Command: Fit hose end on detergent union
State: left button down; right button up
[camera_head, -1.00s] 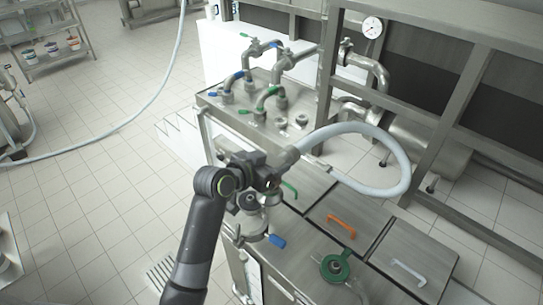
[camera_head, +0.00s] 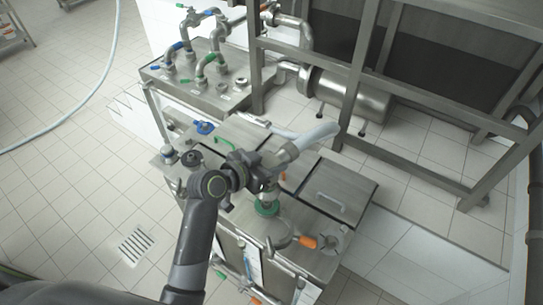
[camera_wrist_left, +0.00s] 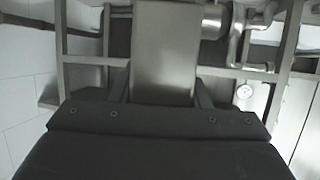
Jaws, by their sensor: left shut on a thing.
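My left gripper (camera_head: 270,172) is shut on the metal end of the white hose (camera_head: 314,138). In the left wrist view a broad metal hose end (camera_wrist_left: 165,50) sits between the two fingers. The hose curves off behind the gripper to the right. A union with a green collar (camera_head: 267,208) stands on the steel tank unit, just below the gripper in the head view. I cannot tell whether the hose end touches it, or which union is the detergent one. My right gripper is not in view.
A blue-topped fitting (camera_head: 205,127) and a metal fitting (camera_head: 192,158) stand at the tank's left. An orange valve handle (camera_head: 307,241) is in front. Pipes with blue and green levers rise from a steel cabinet (camera_head: 205,95) behind. A steel frame (camera_head: 362,70) stands at the right.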

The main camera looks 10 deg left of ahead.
pick_arm(q)
jog(key=shift+w+a+f+b, duration=0.15)
jog(key=shift+a+f+b, duration=0.05)
jog(key=shift+f+b, duration=0.45)
jog(key=shift+d+f+b, duration=0.1)
jog(key=shift+f+b, duration=1.15)
jog(key=shift+f, duration=0.05)
jog(key=shift+r, duration=0.1)
jog(key=shift+f+b, duration=1.05)
jog(key=shift+f, duration=0.55)
